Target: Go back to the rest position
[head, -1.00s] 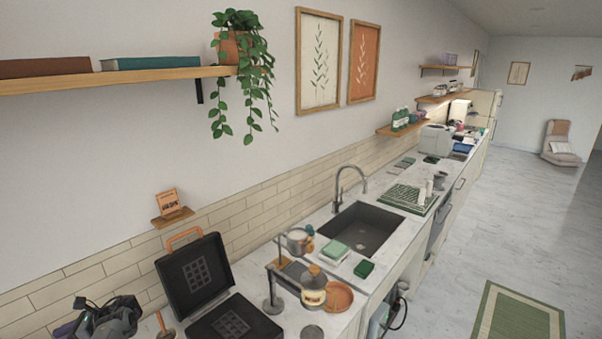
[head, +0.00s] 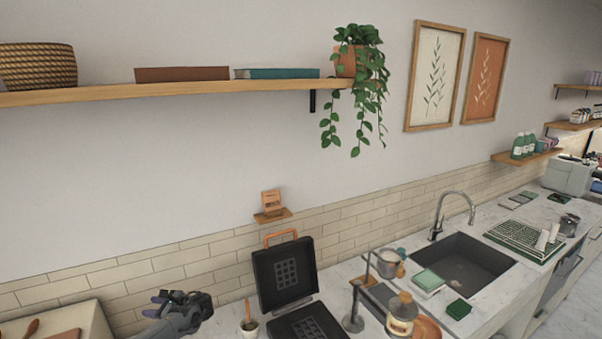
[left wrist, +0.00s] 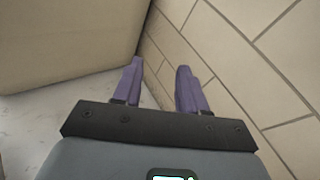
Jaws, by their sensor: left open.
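My left gripper (head: 165,302) is low at the left of the head view, in front of the tiled backsplash and left of the open black waffle maker (head: 285,275). In the left wrist view its two purple fingers (left wrist: 159,85) stand apart with nothing between them. They point down a narrow gap between a beige box-like side and the tiled wall. My right gripper is not in any view.
A beige unit (head: 60,325) stands left of my left gripper; its side (left wrist: 65,40) is close to the fingers. A small cup (head: 249,328) is right of the gripper. Farther right are a jar (head: 401,315), a metal stand (head: 353,322) and a sink (head: 462,265). A shelf (head: 180,92) runs above.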

